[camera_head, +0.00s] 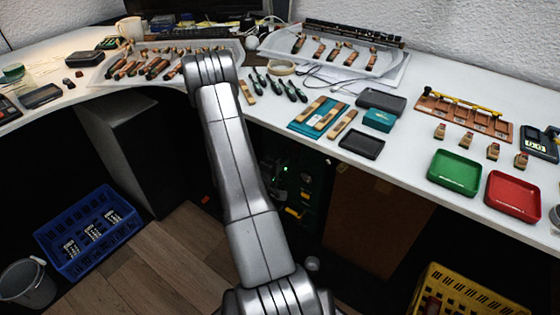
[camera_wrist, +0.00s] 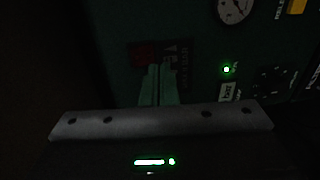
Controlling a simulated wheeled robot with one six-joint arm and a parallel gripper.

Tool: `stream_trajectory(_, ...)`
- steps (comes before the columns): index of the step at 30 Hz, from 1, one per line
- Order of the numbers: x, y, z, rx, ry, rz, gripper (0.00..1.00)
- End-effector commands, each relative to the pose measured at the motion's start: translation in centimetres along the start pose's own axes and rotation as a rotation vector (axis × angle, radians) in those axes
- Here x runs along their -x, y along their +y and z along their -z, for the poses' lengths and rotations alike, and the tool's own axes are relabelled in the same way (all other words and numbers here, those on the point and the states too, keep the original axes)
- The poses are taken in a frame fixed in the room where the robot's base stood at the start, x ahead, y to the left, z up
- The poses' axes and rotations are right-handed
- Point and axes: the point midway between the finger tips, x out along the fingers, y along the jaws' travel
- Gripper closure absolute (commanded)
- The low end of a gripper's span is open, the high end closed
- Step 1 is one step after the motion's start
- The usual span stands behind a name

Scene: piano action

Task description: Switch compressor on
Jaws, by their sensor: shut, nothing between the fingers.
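The compressor's dark green front (camera_head: 312,195) stands in shadow under the table in the head view, partly hidden behind my arm. The wrist view shows its panel (camera_wrist: 190,20) close up and very dark. A dim red patch (camera_wrist: 143,52), which may be a switch, sits beside a label with unreadable lettering. A small green light (camera_wrist: 227,69) glows right of it. My gripper (camera_wrist: 157,68) is shut and empty, its fingertips just below and in front of the red patch and label. I cannot tell whether they touch. The head view does not show the gripper.
A round gauge (camera_wrist: 234,8) is at the top of the panel, with a dark knob (camera_wrist: 272,80) and a yellow part (camera_wrist: 298,6) at the right. The white table (camera_head: 400,180) overhangs the compressor. A blue crate (camera_head: 90,232) and a yellow crate (camera_head: 462,285) stand on the floor.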

Motion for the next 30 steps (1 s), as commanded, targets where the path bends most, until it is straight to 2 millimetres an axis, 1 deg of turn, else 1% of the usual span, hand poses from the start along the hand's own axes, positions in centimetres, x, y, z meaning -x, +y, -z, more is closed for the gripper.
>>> stream_trajectory(1,1.0,-0.1,0.2,0.003,0.004,0.003,1.00)
stream_trajectory(12,6.8,-1.6,0.2,0.004,0.005,0.003,1.00)
stream_trajectory(15,8.1,-1.9,0.2,0.003,0.004,0.001,1.00)
stream_trajectory(18,9.0,-2.1,0.2,0.002,0.004,0.002,1.00)
stream_trajectory(21,9.5,-2.3,0.1,0.001,0.002,0.002,1.00)
stream_trajectory(30,9.6,-2.4,0.1,0.001,0.002,0.001,1.00)
